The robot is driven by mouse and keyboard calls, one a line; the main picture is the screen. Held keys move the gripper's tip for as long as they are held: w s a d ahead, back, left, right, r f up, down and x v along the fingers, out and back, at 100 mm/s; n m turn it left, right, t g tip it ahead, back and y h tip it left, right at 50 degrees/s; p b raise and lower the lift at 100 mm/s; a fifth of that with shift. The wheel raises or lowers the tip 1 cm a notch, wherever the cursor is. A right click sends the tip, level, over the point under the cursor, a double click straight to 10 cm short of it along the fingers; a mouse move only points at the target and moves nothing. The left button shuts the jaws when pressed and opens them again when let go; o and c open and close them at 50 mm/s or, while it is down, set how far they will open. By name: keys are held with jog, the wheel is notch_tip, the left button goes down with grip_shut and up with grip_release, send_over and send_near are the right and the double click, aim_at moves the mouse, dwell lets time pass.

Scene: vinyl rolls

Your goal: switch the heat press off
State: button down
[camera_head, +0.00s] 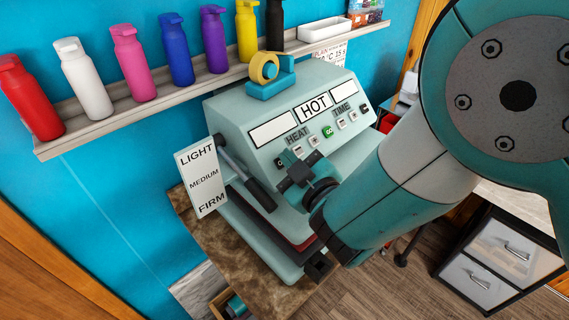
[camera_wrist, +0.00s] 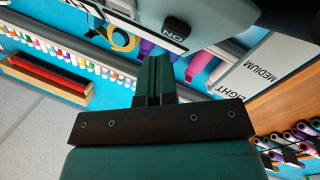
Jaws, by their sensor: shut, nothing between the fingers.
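The heat press (camera_head: 240,110) is a pale teal machine on a brown worktop, its middle display reading HOT. Below the display are HEAT and TIME buttons, one lit green. In the wrist view part of its body (camera_wrist: 225,12) shows at the top, with a black switch (camera_wrist: 175,29) marked ON. I cannot make out this switch in the head view. My gripper (camera_head: 285,185) is in front of the press, near its black-gripped lever (camera_head: 262,195). In the wrist view my gripper's fingers (camera_wrist: 154,62) are together and empty, below and left of the switch, apart from it in the picture.
A sign (camera_head: 203,178) reading LIGHT, MEDIUM, FIRM stands left of the press. A yellow tape roll (camera_head: 264,67) sits in a blue holder on top. A wall shelf (camera_head: 120,118) behind carries several coloured bottles. A drawer cabinet (camera_head: 492,268) stands at right.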

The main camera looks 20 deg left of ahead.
jog(key=shift+d+r, duration=0.15)
jog(key=shift+r, duration=0.05)
jog(key=d+r, duration=0.1)
jog(key=s+d+r, duration=0.1)
jog(key=d+r, duration=0.2)
jog(key=shift+s+r, duration=0.1)
jog(key=shift+s, duration=0.25)
jog(key=shift+a, duration=0.1)
dwell(0.4)
jog(key=w+d+f+m+g+h+b, duration=0.1)
jog(key=w+d+m+h+b, duration=0.15)
jog(key=d+m+h, duration=0.4)
jog(key=w+d+f+m+g+h+b, duration=0.1)
jog(key=w+d+f+m+h+b, duration=0.15)
jog(key=d, duration=0.65)
jog(key=s+d+g+b, duration=0.2)
jog(key=s+d+g, duration=0.2)
jog(key=s+d, duration=0.2)
jog(key=s+d+m+g+h+b, duration=0.1)
jog(key=s+d+g+b, duration=0.2)
jog(key=s, duration=0.8)
jog(key=d, duration=0.2)
jog(key=shift+s+d+r+g, duration=0.15)
jog(key=shift+d+r+g, duration=0.1)
jog(key=shift+d+g, duration=0.15)
